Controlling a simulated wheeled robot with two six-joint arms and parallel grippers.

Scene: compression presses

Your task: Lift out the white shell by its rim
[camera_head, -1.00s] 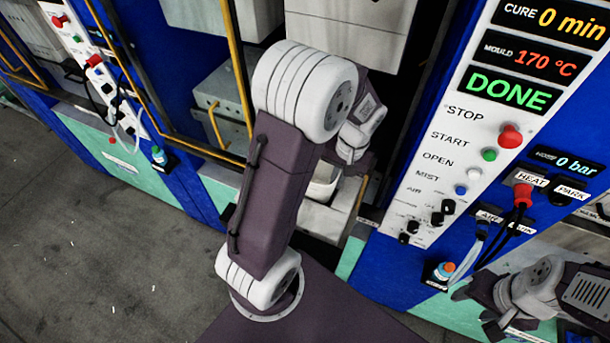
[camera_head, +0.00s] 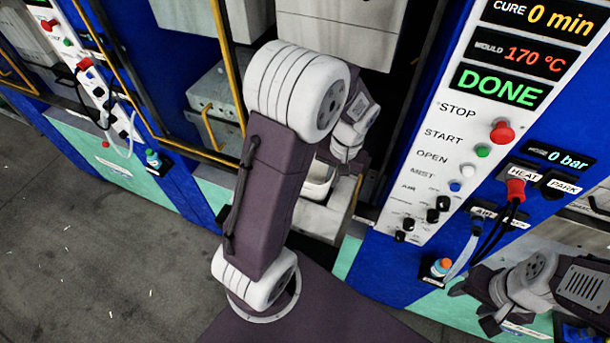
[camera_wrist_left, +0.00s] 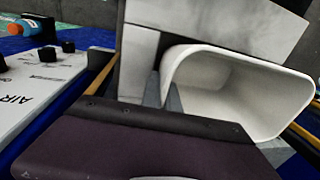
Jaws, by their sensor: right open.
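The white shell (camera_head: 318,180) is partly visible in the head view, low in the opening of the middle press, behind my left arm. In the left wrist view the shell (camera_wrist_left: 240,92) is large, open and tilted, with a rounded, thick rim. My right gripper (camera_head: 473,306) is open and empty at the lower right, in front of the press, away from the shell.
The control panel (camera_head: 440,150) stands right of the opening, with buttons, DONE lit and mould at 170 °C. Hoses and a red HEAT plug (camera_head: 516,190) hang beside it. A yellow rail (camera_head: 232,70) runs left of the opening.

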